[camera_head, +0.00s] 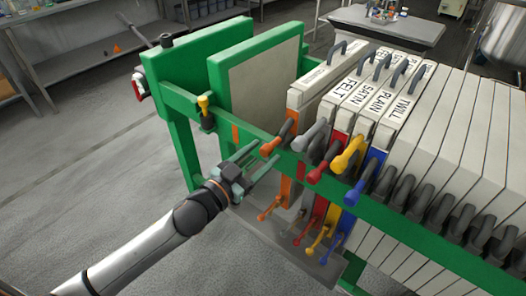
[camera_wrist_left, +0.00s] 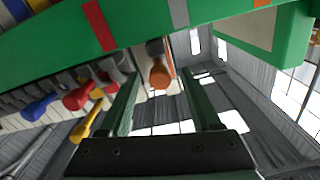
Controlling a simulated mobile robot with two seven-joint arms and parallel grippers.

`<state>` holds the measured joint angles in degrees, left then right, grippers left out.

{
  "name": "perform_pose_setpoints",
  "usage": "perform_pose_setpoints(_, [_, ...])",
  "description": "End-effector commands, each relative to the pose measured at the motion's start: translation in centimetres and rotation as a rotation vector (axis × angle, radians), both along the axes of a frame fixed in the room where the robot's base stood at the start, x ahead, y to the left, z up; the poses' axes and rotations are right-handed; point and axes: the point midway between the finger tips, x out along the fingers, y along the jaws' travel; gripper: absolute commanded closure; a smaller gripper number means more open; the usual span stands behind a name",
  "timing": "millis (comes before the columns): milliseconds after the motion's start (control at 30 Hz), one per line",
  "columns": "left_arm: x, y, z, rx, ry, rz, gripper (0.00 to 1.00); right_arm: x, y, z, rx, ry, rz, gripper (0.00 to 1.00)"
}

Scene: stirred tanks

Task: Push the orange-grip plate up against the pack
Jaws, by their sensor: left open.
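The orange-grip plate (camera_head: 313,87) is the leftmost white plate in the press in the head view, its label unreadable. Its orange grip (camera_head: 273,146) sticks out over the green side rail. The pack (camera_head: 440,125) of plates stands to its right, starting with the grey-grip FELT plate (camera_head: 340,88). A narrow gap seems to lie between them. My left gripper (camera_head: 264,159) is open, its fingers pointing at the rail just beside and below the orange grip. In the left wrist view the orange grip (camera_wrist_left: 159,74) appears between the two open fingertips (camera_wrist_left: 162,82); contact cannot be told.
A green end plate with a pale face (camera_head: 265,78) stands left of the orange-grip plate, with open space between. The green rail (camera_head: 237,131) runs along the front. Red, yellow and blue grips (camera_head: 345,162) crowd to the right. A grey tray (camera_head: 285,245) lies below.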

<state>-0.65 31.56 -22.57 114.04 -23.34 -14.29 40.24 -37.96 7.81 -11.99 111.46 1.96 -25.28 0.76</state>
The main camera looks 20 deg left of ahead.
Motion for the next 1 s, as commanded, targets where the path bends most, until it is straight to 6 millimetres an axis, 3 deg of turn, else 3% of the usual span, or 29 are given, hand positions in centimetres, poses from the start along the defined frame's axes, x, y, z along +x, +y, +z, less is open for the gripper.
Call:
perform_pose_setpoints(467, [0.94,-0.36,-0.02,0.001,0.001,0.0,0.37,0.01,-0.08,0.04,0.001,-0.002,-0.003,0.5])
perform_pose_setpoints(1000, [0.92,-0.36,0.0,0.001,0.0,0.0,0.98,0.01,-0.06,0.03,0.001,0.0,-0.003,0.5])
